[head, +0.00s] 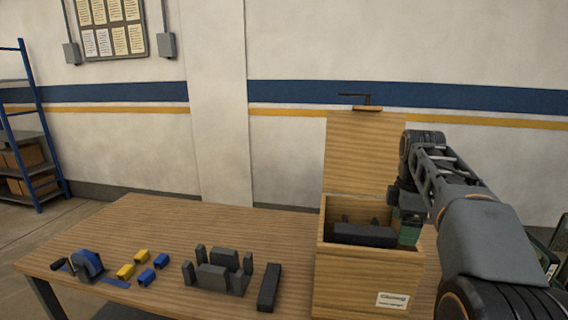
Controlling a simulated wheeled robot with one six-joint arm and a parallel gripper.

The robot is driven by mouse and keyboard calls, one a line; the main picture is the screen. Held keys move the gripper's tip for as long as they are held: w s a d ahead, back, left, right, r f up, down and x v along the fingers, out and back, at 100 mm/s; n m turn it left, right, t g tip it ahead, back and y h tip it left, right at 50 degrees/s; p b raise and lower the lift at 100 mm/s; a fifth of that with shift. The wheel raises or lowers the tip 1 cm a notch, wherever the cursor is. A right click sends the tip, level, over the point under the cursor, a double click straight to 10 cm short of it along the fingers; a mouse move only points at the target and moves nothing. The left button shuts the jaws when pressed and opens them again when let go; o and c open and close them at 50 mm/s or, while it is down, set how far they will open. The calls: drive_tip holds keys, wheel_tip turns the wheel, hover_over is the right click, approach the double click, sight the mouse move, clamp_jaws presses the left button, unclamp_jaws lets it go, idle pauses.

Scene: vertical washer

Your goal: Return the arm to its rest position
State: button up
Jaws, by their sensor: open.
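My arm reaches in from the right edge, bends at its elbow and comes down at the wooden box (367,288). My gripper (407,222) is at the box's right side, at about rim height; its fingertips are hard to make out against a greenish part there. The gripper is open and I see nothing held in it. The box's lid (362,155) stands raised at the back, with a dark handle (366,100) on top. A dark block (364,236) lies inside the box.
On the wooden table (150,225) are a blue clamp-like tool (88,263), yellow blocks (133,262), blue blocks (153,268), a dark grey fixture with posts (217,272) and a dark bar (269,288). A blue shelf (30,140) stands far left. Air above the table's left is clear.

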wheel_tip(320, 180, down, 8)
drive_tip(key=s+a+f+m+t, duration=0.1)
drive_tip(key=a+m, duration=0.2)
drive_tip(key=m, duration=0.7)
drive_tip(key=s+a+f+m+t, duration=0.1)
drive_tip(key=s+a+f+m, duration=0.1)
drive_tip(key=s, duration=0.5)
drive_tip(key=s+a+f+m+t, duration=0.1)
drive_tip(key=s+a+f+m, duration=0.1)
drive_tip(key=s+a+f, duration=0.3)
drive_tip(key=shift+s+a+t, duration=0.4)
drive_tip(key=shift+s+a, duration=0.05)
drive_tip(key=shift+s, duration=0.95)
